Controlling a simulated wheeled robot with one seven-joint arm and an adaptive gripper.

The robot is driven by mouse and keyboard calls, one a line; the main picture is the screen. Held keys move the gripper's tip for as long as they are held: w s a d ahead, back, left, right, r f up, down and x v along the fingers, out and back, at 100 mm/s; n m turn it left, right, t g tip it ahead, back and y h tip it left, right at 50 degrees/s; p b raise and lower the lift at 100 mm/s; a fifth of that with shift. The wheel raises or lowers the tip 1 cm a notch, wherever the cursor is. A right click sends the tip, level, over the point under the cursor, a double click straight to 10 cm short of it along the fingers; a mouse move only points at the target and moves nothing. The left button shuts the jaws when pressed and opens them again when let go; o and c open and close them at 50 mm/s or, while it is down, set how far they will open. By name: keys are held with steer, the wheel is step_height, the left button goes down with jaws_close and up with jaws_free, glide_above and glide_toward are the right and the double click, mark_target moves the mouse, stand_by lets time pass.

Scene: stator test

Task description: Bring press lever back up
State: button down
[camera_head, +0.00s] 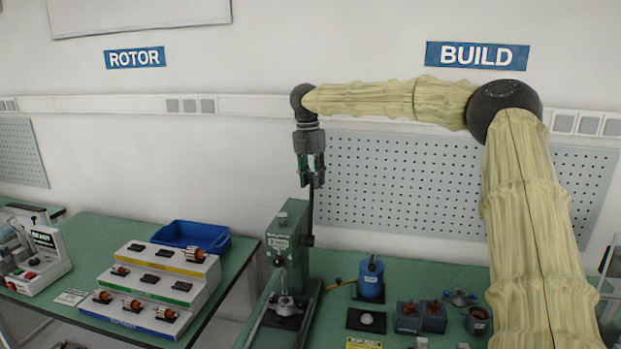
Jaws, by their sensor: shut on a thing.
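The green arbor press (289,238) stands upright near the left end of the right-hand bench. Its dark lever (311,212) points steeply up along the right side of the press body. My gripper (312,180) hangs down above the press and is shut on the upper end of the lever. The exact contact between fingers and lever is small and hard to make out. A round metal part sits on the press base (288,305) under the ram.
A blue cylinder (370,277), dark blocks (408,316) and small parts stand on the bench (335,268) right of the press. The left bench holds a stepped rack (160,283), a blue bin (192,236) and a test device (36,263). A pegboard (400,185) is on the wall behind.

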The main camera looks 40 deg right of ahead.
steer(key=shift+d, duration=0.2)
steer(key=c, duration=1.5)
jaws_free()
steer(key=shift+c, duration=0.2)
steer(key=o, duration=0.3)
steer(key=shift+w, duration=0.1)
steer(key=shift+o, duration=0.7)
steer(key=shift+w+d+f, duration=0.1)
steer(key=shift+d+f, duration=0.1)
steer(key=shift+d, duration=0.05)
steer(key=shift+a+r, duration=0.1)
steer(key=shift+a, duration=0.05)
steer(key=shift+a+r, duration=0.1)
steer(key=shift+r, duration=0.05)
steer(key=shift+a+r, duration=0.1)
steer(key=shift+r, duration=0.25)
step_height(320, 180, up, 11)
steer(key=shift+w+f, duration=0.15)
steer(key=shift+w, duration=0.2)
